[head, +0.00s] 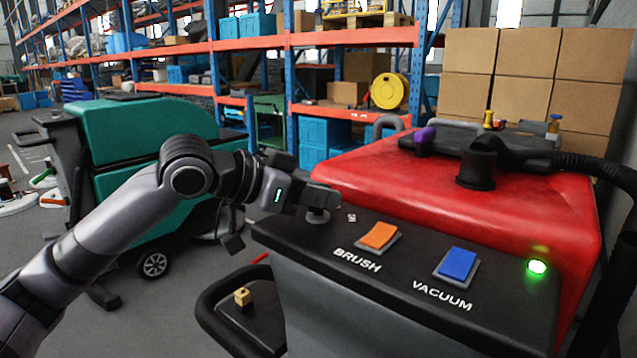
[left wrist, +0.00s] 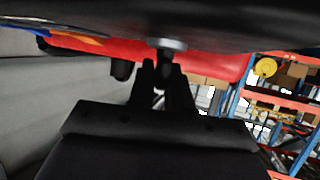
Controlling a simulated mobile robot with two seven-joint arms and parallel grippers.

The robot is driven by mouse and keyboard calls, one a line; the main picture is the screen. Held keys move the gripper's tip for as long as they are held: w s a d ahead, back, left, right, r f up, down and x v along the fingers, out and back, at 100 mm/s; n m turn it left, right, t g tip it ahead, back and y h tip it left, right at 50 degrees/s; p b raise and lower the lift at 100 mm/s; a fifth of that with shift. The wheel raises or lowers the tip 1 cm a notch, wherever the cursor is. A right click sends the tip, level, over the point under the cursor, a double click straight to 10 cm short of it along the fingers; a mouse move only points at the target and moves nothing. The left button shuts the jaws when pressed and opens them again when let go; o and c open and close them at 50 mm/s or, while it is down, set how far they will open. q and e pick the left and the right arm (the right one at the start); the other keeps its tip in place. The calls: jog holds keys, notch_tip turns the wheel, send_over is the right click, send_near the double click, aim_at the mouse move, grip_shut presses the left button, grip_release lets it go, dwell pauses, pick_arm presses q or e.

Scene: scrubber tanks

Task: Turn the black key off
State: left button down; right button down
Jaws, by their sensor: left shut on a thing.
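The black key (left wrist: 165,57) shows in the left wrist view between my fingertips, below a round metal lock collar (left wrist: 167,43). In the head view the round lock base (head: 318,216) sits at the left end of the black control panel (head: 300,240), and my fingers cover most of the key. My left gripper (head: 322,200) is shut on the key. It also shows in the left wrist view (left wrist: 163,78). The key's exact angle cannot be told. My right gripper is in neither view.
The panel also bears an orange BRUSH switch (head: 380,236), a blue VACUUM switch (head: 458,264) and a lit green lamp (head: 537,267). The red scrubber tank (head: 420,190) rises behind. A teal scrubber (head: 145,130) stands at left, with shelves and boxes behind.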

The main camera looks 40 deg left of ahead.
pick_arm(q)
jog(key=shift+d+r+n+t+y+p, duration=0.1)
jog(key=shift+r+n+t+y+p, duration=0.15)
jog(key=shift+n+y+p, duration=0.5)
jog(key=shift+f+n+t+y+p, duration=0.1)
jog(key=shift+n+t+y+p, duration=0.25)
jog(key=shift+n+y+p, duration=0.6)
jog(key=shift+f+n+y+p, duration=0.15)
jog(key=shift+n+y+p, duration=0.3)
jog(key=shift+y, duration=0.35)
jog(key=shift+f, duration=0.1)
jog(key=c, duration=1.1)
grip_release()
jog(key=shift+c, duration=0.2)
jog(key=shift+s, duration=0.1)
jog(key=v, duration=0.5)
jog(key=shift+b, duration=0.35)
jog(key=s+b, duration=0.1)
jog(key=b, duration=0.2)
jog(key=shift+s+r+b, duration=0.4)
jog(key=shift+r+b, duration=0.05)
